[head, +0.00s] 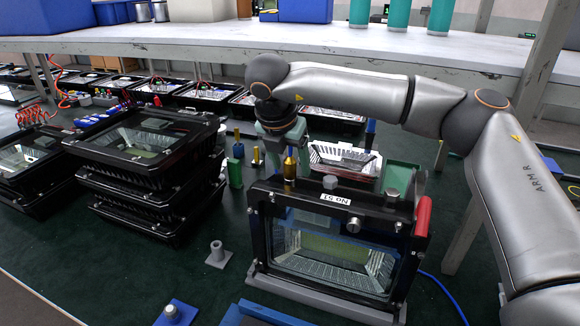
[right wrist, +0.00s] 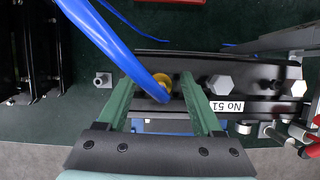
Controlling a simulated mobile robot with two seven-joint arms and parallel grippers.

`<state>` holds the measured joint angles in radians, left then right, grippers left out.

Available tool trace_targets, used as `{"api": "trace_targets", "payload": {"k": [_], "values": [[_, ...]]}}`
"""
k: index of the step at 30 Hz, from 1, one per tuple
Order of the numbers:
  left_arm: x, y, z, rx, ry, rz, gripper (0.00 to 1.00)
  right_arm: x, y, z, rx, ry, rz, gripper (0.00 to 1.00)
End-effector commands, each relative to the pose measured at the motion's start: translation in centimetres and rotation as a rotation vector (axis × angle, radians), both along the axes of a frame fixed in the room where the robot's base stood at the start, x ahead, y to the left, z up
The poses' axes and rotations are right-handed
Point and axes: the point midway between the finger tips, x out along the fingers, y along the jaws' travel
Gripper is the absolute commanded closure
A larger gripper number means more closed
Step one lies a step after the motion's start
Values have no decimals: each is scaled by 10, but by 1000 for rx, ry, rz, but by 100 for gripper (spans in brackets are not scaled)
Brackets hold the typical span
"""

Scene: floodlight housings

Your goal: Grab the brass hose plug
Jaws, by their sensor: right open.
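The brass hose plug (head: 290,166) stands upright at the top left of a black floodlight housing (head: 330,205) labelled No 51. It also shows as a round brass piece (right wrist: 163,79) in the right wrist view, partly covered by a blue hose (right wrist: 115,45). My right gripper (head: 289,172) is above the housing with its green fingers pointing down. In the right wrist view its fingers (right wrist: 157,85) are apart, one on each side of the plug, with gaps visible. Whether they touch it is not clear. My left gripper is not in view.
Stacked black housings (head: 150,160) stand to the left. Smaller brass fittings (head: 256,158) stand behind, near a green block (head: 235,173). A white basket (head: 345,160) sits behind the housing. A grey peg (head: 217,252) stands at front left on the green bench. A shelf (head: 400,42) runs above.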

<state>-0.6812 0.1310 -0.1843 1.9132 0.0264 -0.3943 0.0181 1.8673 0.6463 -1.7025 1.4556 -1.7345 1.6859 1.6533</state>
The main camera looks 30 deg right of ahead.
Motion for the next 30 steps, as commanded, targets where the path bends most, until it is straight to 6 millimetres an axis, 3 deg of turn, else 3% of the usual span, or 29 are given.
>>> {"api": "trace_targets", "payload": {"k": [6, 24, 30], "values": [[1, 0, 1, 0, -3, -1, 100, 0, 0, -1, 0, 0, 0, 34], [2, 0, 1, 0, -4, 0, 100, 0, 0, 0, -1, -1, 0, 100], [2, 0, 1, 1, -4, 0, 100, 0, 0, 0, -1, -1, 0, 100]]}}
